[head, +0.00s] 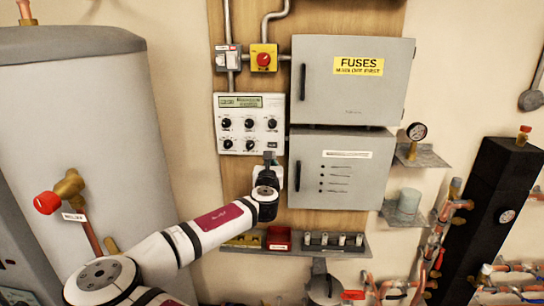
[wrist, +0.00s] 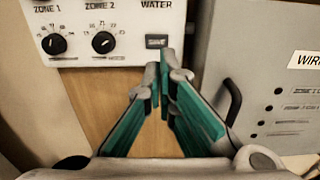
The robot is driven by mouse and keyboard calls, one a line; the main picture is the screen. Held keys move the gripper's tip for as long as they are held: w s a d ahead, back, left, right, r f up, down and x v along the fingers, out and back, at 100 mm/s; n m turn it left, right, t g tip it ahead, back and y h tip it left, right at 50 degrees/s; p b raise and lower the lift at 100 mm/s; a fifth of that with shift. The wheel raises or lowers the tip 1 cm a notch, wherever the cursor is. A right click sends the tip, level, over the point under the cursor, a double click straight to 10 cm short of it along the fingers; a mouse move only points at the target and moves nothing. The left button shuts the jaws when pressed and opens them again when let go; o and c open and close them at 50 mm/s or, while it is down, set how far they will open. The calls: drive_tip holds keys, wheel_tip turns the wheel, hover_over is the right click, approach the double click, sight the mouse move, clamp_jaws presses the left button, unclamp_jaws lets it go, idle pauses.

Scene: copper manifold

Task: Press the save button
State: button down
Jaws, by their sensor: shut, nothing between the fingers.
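The white control panel (head: 249,124) hangs on the wooden board, with a small display and several black dials. A small dark rectangular button (wrist: 157,41) sits at the panel's lower right corner, under the word WATER in the wrist view. Its own lettering is too small to read, so I cannot confirm that it is the save button. In the head view the button (head: 272,145) is just above my gripper. My gripper (wrist: 161,72) is shut and empty, its fingertips just below the button in the picture. I cannot tell whether they touch the panel.
The grey fuse box (head: 350,82) and a lower grey box (head: 343,168) with black handles stand close right of the panel. A yellow box with a red knob (head: 263,58) is above. A shelf (head: 310,250) with small parts is below. A grey tank (head: 75,130) stands left.

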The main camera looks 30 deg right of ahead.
drive_tip(key=v, duration=0.3)
drive_tip(key=shift+s+a, duration=0.1)
drive_tip(key=shift+s, duration=0.1)
idle(0.7)
